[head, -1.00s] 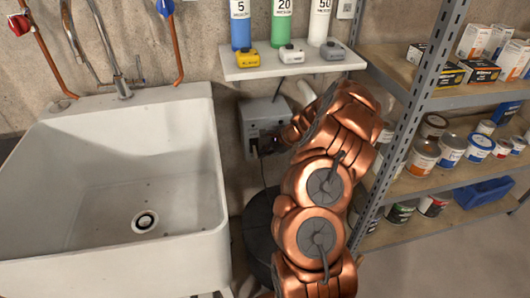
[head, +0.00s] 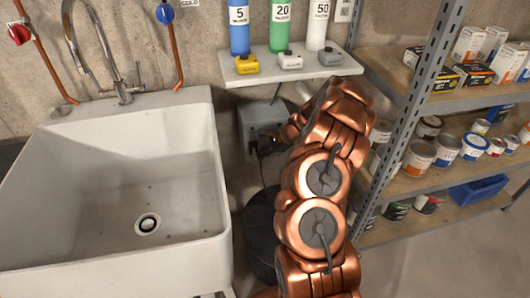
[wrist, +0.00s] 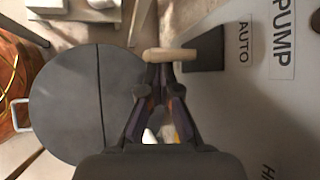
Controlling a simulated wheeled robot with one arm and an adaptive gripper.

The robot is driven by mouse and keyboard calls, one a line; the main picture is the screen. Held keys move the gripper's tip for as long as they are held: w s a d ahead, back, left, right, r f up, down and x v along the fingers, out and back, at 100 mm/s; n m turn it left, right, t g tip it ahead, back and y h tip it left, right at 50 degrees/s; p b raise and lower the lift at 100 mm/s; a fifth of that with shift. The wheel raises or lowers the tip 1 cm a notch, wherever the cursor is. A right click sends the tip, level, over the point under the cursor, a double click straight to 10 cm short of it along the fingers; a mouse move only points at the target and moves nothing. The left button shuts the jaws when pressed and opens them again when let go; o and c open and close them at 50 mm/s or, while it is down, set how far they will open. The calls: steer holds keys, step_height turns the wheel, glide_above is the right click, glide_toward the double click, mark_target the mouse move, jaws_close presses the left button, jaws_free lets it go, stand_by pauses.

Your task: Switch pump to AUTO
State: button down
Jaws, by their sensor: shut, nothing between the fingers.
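The pump control box (head: 258,117) is a grey box on the wall under the small white shelf in the head view. In the wrist view its grey face (wrist: 235,110) carries the labels PUMP (wrist: 284,38) and AUTO (wrist: 243,40), and a cut-off label starting with H. A pale beige switch lever (wrist: 172,54) sticks out from a dark square base (wrist: 203,50) beside AUTO. My gripper (wrist: 160,72) is shut and empty, its tips right at the lever's outer end; I cannot tell whether they touch. In the head view my gripper (head: 266,144) is at the box, partly hidden by my arm.
A white sink (head: 110,190) stands left. A round dark lidded container (head: 262,235) is below the box; its lid (wrist: 65,105) shows in the wrist view. The white wall shelf (head: 290,65) holds bottles above. A metal rack (head: 403,130) with cans stands right.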

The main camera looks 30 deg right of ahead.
mark_target(255, 153)
steer(key=shift+r+p, duration=0.5)
steer(key=shift+r, duration=0.2)
steer(key=shift+w+r+p, duration=0.1)
steer(key=shift+r+p, duration=0.55)
steer(key=shift+r, duration=0.05)
steer(key=shift+a, duration=0.1)
steer(key=shift+r, duration=0.15)
steer(key=shift+d+r, duration=0.2)
steer(key=shift+r, duration=0.1)
steer(key=s+d+r, duration=0.2)
steer(key=s+d, duration=0.8)
steer(key=d, duration=0.1)
steer(key=shift+s+r, duration=0.25)
steer(key=shift+s, duration=0.1)
